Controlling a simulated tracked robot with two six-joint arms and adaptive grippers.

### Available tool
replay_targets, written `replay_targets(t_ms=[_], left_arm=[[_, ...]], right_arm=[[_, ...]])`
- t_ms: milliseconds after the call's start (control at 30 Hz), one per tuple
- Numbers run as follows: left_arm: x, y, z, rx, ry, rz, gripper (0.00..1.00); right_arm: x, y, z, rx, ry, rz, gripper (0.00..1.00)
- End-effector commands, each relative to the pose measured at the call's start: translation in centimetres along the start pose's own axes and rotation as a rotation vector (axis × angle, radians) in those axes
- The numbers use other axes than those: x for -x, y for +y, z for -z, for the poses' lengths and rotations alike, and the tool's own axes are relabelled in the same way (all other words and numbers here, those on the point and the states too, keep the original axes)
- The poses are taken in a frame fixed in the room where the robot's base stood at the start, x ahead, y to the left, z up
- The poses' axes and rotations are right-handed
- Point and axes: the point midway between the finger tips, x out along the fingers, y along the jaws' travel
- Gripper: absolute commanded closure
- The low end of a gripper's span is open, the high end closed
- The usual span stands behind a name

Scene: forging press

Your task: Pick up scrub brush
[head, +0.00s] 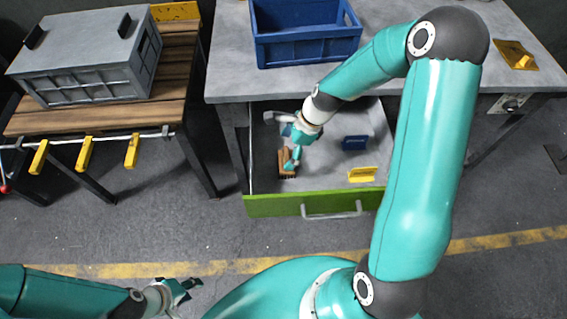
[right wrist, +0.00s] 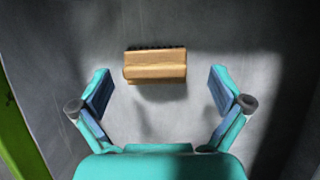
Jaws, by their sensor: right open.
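The scrub brush (head: 287,163) has a wooden block and dark bristles. It lies in the open drawer (head: 312,205), near its left front side. My right gripper (head: 293,158) reaches down into the drawer at the brush and partly covers it in the head view. In the right wrist view the brush (right wrist: 155,66) lies ahead of the open fingers of my right gripper (right wrist: 166,92), roughly centred between them, with a gap on both sides. My left gripper (head: 187,289) is at the bottom left, above the floor, with its fingers apart and nothing between them.
The drawer has a green front with a handle and also holds a blue piece (head: 354,143) and a yellow piece (head: 362,175). A blue crate (head: 306,47) stands on the grey table (head: 228,75) above. A grey crate (head: 85,95) stands on the wooden bench at left.

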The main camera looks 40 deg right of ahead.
Motion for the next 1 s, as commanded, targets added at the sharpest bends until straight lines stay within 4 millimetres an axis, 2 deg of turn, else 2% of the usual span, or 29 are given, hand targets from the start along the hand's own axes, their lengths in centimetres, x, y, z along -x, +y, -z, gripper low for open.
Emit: replay_targets(t_ms=[167, 500, 767, 800, 1000], left_arm=[[-0.2, -0.1, 0.0, 0.0, 0.0, 0.0, 0.6], [-0.9, -0.3, 0.0, 0.0, 0.0, 0.0, 0.6], [-0.9, -0.3, 0.0, 0.0, 0.0, 0.0, 0.6], [-0.9, -0.3, 0.0, 0.0, 0.0, 0.0, 0.6], [-0.9, -0.3, 0.0, 0.0, 0.0, 0.0, 0.6]], right_arm=[[-1.0, 0.1, 0.2, -0.001, 0.0, -0.002, 0.0], [-5.3, 0.5, 0.8, -0.001, 0.0, -0.002, 0.0], [-5.5, 0.4, 0.8, -0.001, 0.0, 0.001, 0.0], [-5.5, 0.4, 0.8, -0.001, 0.0, 0.001, 0.02], [-5.5, 0.4, 0.8, -0.001, 0.0, 0.001, 0.35]])
